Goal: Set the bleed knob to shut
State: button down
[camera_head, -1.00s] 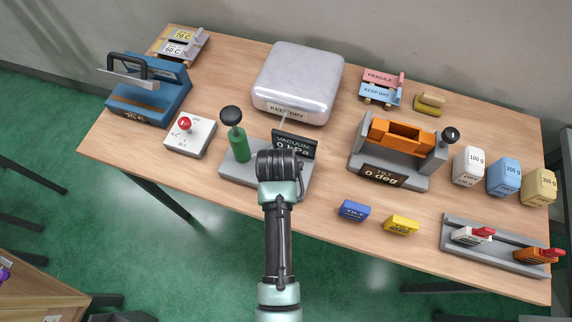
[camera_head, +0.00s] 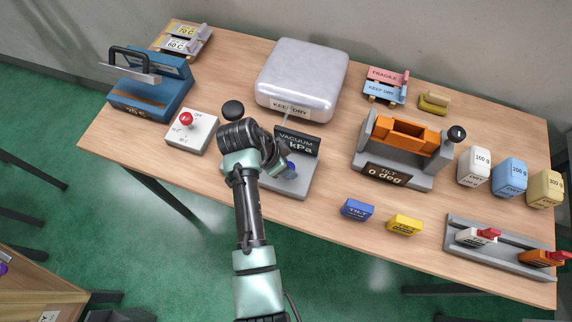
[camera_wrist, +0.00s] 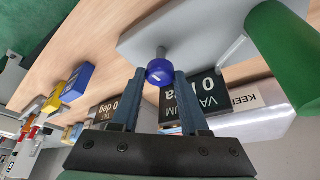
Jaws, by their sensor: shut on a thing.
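The bleed knob (camera_wrist: 159,72) is a small blue round knob with a pale mark on its face, on a short stem from the grey base of the vacuum unit. In the wrist view my gripper (camera_wrist: 157,80) has one finger on each side of it and is shut on it. In the head view only a bit of the blue knob (camera_head: 291,165) shows, beside my gripper (camera_head: 284,170). The vacuum display (camera_head: 297,142) reads 0 kPa; it also shows in the wrist view (camera_wrist: 192,104). Most of the green pump cylinder (camera_wrist: 288,60) is hidden by my arm in the head view.
The black pump handle (camera_head: 233,108) stands close to my wrist. A silver case (camera_head: 303,75) is behind the vacuum unit. A tilt fixture (camera_head: 386,173) stands to the right, with blue (camera_head: 357,209) and yellow (camera_head: 404,224) blocks in front. A red-button box (camera_head: 192,131) is to the left.

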jog(key=shift+m, duration=0.6)
jog(key=shift+g, duration=0.3)
jog(key=shift+c, duration=2.1)
grip_release()
jog(key=shift+r, duration=0.15)
jog(key=b+v, duration=0.1)
jog(key=v, duration=1.1)
jog(key=shift+a+r, duration=0.25)
